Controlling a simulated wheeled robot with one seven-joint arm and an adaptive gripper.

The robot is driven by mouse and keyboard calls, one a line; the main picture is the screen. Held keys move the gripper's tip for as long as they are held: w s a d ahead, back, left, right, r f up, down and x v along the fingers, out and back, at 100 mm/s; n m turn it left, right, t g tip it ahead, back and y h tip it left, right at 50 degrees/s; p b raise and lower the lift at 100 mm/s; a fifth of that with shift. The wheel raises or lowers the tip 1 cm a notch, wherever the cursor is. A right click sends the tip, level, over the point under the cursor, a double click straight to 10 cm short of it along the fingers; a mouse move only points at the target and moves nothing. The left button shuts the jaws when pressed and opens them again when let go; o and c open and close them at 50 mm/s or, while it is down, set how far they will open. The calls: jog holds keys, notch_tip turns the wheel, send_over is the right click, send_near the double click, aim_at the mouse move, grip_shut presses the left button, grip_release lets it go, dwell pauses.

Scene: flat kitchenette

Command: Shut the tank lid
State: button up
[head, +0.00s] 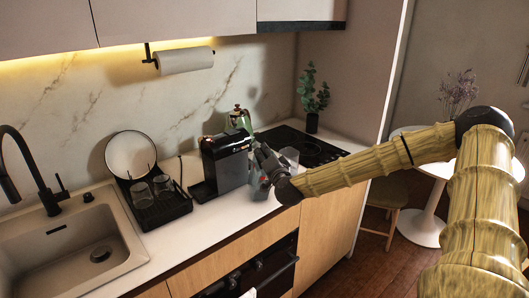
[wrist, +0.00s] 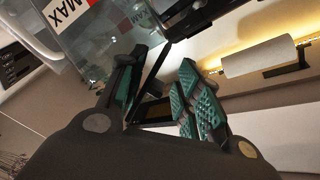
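A black coffee machine (head: 228,162) stands on the counter. A clear tank (head: 257,186) is at its right side, largely hidden behind my gripper in the head view. In the wrist view, the clear tank (wrist: 112,40) carries a MAX label and fills the upper left. A thin dark panel (wrist: 152,78), which looks like the tank lid tilted up, shows between my fingers; I cannot tell whether it touches either finger. My gripper (head: 262,165) is beside the machine, over the tank area. In the wrist view, my gripper (wrist: 160,92) has its teal-padded fingers spread apart.
A dish rack (head: 155,205) with glasses and a round plate stands left of the machine, by the sink (head: 70,245). A black hob (head: 310,148) and a potted plant (head: 312,95) are behind to the right. A paper roll (head: 185,60) hangs on the wall.

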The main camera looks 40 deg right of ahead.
jog(key=p+v, duration=0.4)
jog(key=v, duration=0.5)
dwell(0.9)
jog(key=shift+w+r, duration=0.1)
jog(key=shift+r, duration=0.05)
dwell(0.5)
jog(key=v, duration=1.2)
dwell(0.5)
dwell(0.5)
